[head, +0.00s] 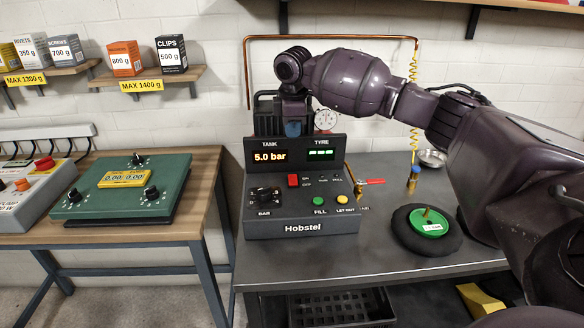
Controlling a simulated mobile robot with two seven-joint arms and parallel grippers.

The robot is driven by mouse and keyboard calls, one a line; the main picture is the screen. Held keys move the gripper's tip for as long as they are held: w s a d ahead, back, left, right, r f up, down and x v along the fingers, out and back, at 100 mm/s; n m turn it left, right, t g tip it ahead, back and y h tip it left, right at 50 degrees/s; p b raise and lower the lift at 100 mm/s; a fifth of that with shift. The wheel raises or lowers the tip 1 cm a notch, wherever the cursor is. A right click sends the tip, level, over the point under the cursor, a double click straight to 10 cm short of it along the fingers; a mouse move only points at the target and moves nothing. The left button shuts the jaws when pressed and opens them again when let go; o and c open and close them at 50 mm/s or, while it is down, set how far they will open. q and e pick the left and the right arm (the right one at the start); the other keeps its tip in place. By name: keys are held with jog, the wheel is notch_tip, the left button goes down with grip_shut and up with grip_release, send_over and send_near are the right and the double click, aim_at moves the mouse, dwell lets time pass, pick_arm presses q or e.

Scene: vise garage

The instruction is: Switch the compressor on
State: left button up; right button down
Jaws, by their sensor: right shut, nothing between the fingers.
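The compressor control box (300,222), marked Hobstel, stands on the grey bench. Its upright panel shows a lit TANK display (270,156) reading 5.0 bar and a TYRE display (321,153) with green dashes. A small red switch (293,181) sits on the sloped face beside the ON and OFF labels; I cannot tell its position. My right arm reaches in from the right, and my right gripper (292,122) hangs down at the top of the display panel, shut and empty. Its fingertips are hard to make out there. It is above the red switch and apart from it. My left gripper is out of view.
A black knob (265,194), a green FILL button (319,200) and a yellow button (342,199) surround the switch. A red-handled valve (370,181) and a wheel with a green hub (428,223) lie to the right.

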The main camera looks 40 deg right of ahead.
aim_at(292, 177)
jog(key=f+b, duration=0.1)
jog(key=f, duration=0.3)
jog(key=w+f+b, duration=0.1)
jog(key=f, duration=0.3)
jog(key=f+b, duration=0.1)
jog(key=f, duration=0.3)
jog(key=shift+w+d+f, duration=0.15)
jog(key=shift+w+d, duration=0.1)
jog(key=shift+d, duration=0.15)
jog(key=shift+w+d+f, duration=0.1)
jog(key=shift+f, duration=0.7)
jog(key=shift+f, duration=0.1)
jog(key=shift+f+g, duration=0.15)
jog(key=shift+g, duration=0.25)
